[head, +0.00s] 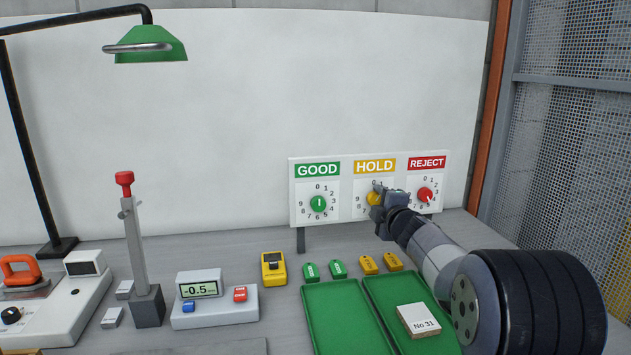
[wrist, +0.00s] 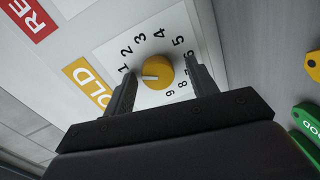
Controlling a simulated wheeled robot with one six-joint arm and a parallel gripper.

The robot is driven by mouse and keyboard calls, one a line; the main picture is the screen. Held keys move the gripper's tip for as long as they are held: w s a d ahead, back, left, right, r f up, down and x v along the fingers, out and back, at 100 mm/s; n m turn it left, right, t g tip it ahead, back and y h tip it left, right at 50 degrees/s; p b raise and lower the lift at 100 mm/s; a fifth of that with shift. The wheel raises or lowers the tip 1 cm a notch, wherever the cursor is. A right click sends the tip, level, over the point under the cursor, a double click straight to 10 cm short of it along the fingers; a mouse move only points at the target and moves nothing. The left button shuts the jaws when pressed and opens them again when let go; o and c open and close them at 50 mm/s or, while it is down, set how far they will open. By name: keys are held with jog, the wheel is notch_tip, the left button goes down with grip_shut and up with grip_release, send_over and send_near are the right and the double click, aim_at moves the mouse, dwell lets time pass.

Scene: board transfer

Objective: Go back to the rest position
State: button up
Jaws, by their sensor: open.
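My gripper (head: 383,190) is at the yellow HOLD knob (head: 374,198) on the white dial panel (head: 447,190). In the wrist view the two fingers of my gripper (wrist: 160,85) stand apart on either side of the yellow knob (wrist: 157,72), with gaps between. The knob's white mark points toward the lower numbers' side, near 0 or 1. In the head view my gripper hides part of the HOLD dial. The green GOOD knob (head: 318,204) and the red REJECT knob (head: 425,195) are to either side.
Two green trays (head: 335,318) lie below the panel, the right one with a white board (head: 419,320) marked No 31. Green tags (head: 338,268) and yellow tags (head: 369,265) stand behind them. A yellow meter (head: 273,267) and a display unit (head: 214,312) are to the left.

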jog(key=shift+s+d+r+m+p, duration=0.15)
jog(key=shift+r+m+p, duration=0.2)
jog(key=shift+m+p, duration=0.45)
jog(key=m+y+p, duration=0.1)
jog(key=m+p, duration=0.1)
jog(key=m, duration=0.4)
jog(key=shift+f+p, duration=0.15)
jog(key=shift+p, duration=0.25)
jog(key=m+p, duration=0.1)
jog(key=m, duration=0.2)
jog(key=shift+t, duration=0.3)
jog(key=m+p, duration=0.2)
jog(key=m, duration=0.2)
jog(key=shift+f+y+p, duration=0.1)
jog(key=shift+y+p, duration=0.3)
jog(key=shift+m, duration=0.6)
jog(key=shift+s+f, duration=0.15)
jog(key=shift+s, duration=0.05)
jog(key=shift+s+d, duration=0.2)
jog(key=shift+s, duration=0.25)
